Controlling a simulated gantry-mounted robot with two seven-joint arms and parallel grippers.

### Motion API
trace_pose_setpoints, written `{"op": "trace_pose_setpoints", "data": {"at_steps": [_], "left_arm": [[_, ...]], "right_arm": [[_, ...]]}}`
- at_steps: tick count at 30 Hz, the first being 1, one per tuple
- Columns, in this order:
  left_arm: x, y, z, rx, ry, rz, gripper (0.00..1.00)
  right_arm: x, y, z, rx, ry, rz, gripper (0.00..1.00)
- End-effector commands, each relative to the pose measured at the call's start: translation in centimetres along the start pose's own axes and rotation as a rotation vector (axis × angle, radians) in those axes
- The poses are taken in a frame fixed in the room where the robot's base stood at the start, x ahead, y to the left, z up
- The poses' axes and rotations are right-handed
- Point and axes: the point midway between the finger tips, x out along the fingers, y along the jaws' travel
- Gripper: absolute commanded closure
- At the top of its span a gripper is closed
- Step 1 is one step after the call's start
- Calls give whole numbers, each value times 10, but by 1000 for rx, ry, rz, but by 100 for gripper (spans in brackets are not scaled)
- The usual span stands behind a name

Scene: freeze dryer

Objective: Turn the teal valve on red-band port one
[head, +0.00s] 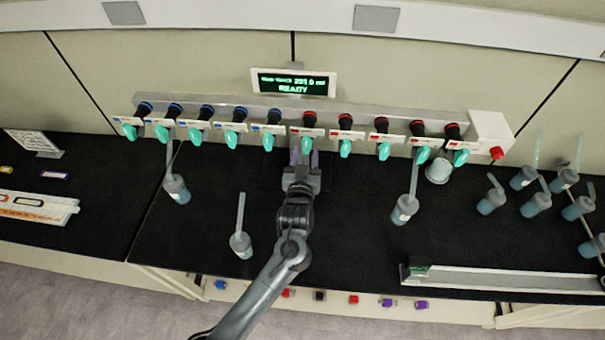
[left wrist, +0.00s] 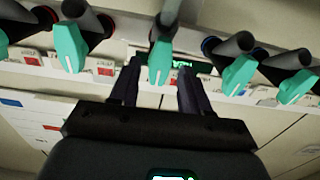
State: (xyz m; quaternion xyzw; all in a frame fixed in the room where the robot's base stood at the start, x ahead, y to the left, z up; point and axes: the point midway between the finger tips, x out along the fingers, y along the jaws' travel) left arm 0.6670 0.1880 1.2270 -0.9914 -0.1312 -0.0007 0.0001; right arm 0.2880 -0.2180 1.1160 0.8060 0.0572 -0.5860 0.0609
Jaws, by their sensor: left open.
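The first red-banded port (head: 309,119) from the left sits mid-manifold, just right of the blue-banded ports. Its teal valve (head: 307,146) hangs below it. My left gripper (head: 304,157) is open in front of this valve, fingers pointing at the manifold. In the left wrist view the teal valve (left wrist: 160,62) shows between the two spread fingertips of my left gripper (left wrist: 160,75), with a gap on each side. Whether the fingertips reach past the valve's sides in depth is hard to tell. My right gripper is not in view.
Neighbouring teal valves (head: 268,142) and (head: 345,149) hang close on both sides. A lit display (head: 293,83) reading READY is above. Flasks stand on the black bench, one at left (head: 177,189) and one at right (head: 405,208).

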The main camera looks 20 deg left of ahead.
Motion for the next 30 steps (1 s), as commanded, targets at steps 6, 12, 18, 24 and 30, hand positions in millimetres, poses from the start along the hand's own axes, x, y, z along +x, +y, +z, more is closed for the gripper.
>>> {"op": "trace_pose_setpoints", "data": {"at_steps": [6, 12, 18, 24, 30], "left_arm": [[-39, 0, 3, -3, -4, 0, 53], [-70, 0, 2, -2, -3, 0, 53], [-86, 0, 1, -1, -2, 0, 53], [-90, 0, 0, -1, -1, -1, 53], [-89, 0, 0, 0, -1, -1, 53]], "right_arm": [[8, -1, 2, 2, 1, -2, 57], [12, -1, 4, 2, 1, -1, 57], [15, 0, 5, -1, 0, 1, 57], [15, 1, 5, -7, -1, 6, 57], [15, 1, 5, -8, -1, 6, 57]]}}
